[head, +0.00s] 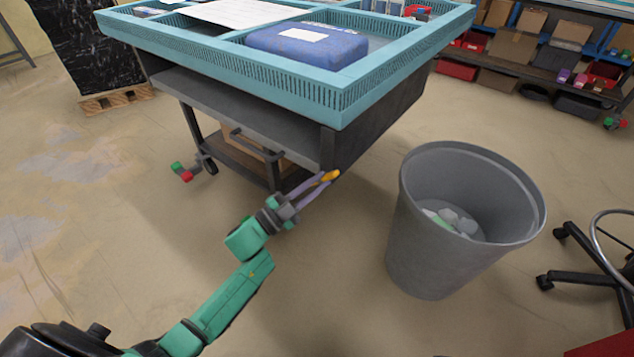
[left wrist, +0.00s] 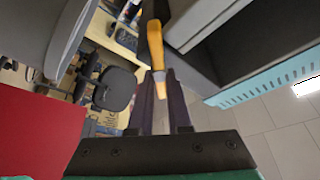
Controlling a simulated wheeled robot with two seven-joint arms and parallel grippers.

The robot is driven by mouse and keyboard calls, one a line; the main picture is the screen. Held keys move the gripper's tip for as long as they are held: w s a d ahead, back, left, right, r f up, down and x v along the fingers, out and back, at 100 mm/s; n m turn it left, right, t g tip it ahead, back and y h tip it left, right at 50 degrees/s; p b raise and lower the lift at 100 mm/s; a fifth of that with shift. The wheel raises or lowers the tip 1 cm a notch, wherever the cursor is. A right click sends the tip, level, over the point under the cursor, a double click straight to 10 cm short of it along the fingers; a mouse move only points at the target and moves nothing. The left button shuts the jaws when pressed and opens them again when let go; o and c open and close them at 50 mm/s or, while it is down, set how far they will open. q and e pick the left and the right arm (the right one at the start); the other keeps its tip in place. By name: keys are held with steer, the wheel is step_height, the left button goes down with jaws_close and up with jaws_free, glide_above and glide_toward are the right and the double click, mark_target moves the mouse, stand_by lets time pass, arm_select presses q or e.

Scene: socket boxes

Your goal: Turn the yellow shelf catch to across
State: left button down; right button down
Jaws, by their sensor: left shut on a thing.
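The yellow shelf catch (head: 331,176) is a small orange-yellow lever at the lower front corner of the dark cart (head: 385,120), below the shelf level. My left gripper (head: 322,181) reaches up to it from the lower left and is shut on it. In the left wrist view, the catch (left wrist: 157,60) runs down between the two dark fingertips of the left gripper (left wrist: 160,78), with a dark post behind it. The fingers partly cover the catch, and I cannot tell its exact angle. My right gripper is not in view.
A grey waste bin (head: 425,245) with litter stands right of the cart. A teal tray (head: 342,100) on the cart holds a blue case (head: 308,47). A wheeled chair base (head: 575,280) is at far right. The floor left of my arm is clear.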

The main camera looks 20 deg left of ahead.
arm_select(q)
steer(key=m+g, duration=0.1)
steer(key=m, duration=0.2)
steer(key=shift+m+g, duration=0.3)
steer(key=shift+m+p, duration=0.35)
steer(key=shift+m, duration=0.05)
steer(key=m+g, duration=0.1)
steer(key=m, duration=0.2)
steer(key=shift+m+g+p, duration=0.3)
steer(key=shift+p, duration=0.1)
steer(key=shift+f+m+g, duration=0.1)
steer(key=shift+m+g, duration=0.2)
steer(key=shift+m, duration=0.7)
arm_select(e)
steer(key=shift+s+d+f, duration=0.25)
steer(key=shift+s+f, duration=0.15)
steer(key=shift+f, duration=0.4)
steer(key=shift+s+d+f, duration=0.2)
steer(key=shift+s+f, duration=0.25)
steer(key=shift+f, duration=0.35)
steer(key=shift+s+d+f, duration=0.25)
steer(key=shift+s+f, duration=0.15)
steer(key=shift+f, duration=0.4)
arm_select(q)
steer(key=shift+y, duration=0.3)
steer(key=c, duration=0.9)
jaws_free()
steer(key=shift+o, duration=0.2)
steer(key=shift+p, duration=0.3)
